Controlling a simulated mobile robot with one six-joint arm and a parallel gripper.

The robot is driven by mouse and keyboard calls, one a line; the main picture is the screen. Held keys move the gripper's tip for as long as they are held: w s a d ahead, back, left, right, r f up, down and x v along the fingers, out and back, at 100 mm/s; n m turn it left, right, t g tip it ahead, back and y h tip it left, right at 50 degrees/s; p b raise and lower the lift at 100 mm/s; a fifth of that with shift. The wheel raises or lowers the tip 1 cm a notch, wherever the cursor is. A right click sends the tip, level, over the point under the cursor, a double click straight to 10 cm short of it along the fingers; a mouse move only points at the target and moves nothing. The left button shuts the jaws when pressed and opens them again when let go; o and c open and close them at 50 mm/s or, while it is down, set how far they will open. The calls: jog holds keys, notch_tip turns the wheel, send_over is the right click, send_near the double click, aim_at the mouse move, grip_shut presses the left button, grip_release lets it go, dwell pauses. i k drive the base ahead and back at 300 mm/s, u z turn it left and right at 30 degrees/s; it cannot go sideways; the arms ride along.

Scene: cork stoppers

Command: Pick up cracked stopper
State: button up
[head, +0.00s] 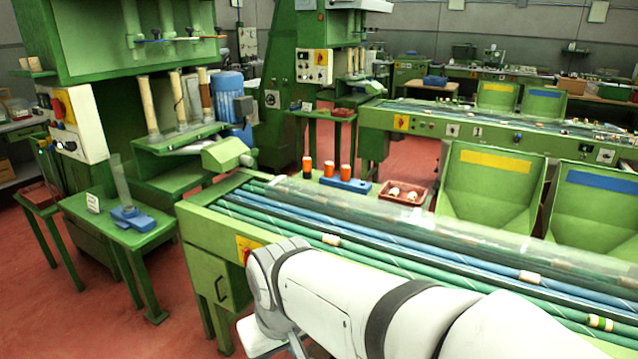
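Several cork stoppers lie on the green conveyor table (205,232). One pale stopper (331,240) lies near the left part of the rollers. Another stopper (528,277) lies further right on a blue roller. A third stopper (600,322), with dark and yellowish bands, lies at the lower right. A small red tray (420,201) beyond the conveyor holds some pale pieces. I cannot tell which stopper is cracked; they are too small for a crack to show. My white arm crosses the front of the conveyor and hides part of it. My gripper is not visible.
Behind the conveyor stand orange-red containers (328,168) by a blue holder (346,184), and two green bins (490,190) (597,212). A clear cover (400,215) runs along the conveyor's far side. A small green table (150,238) stands left; red floor (60,325) is open there.

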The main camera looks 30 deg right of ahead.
aim_at(393, 193)
jog(key=z, duration=0.7)
jog(key=i, duration=1.15)
jog(key=z, duration=0.85)
jog(key=k, duration=0.65)
jog(key=z, duration=0.2)
jog(key=i, duration=0.75)
jog(key=u, duration=0.15)
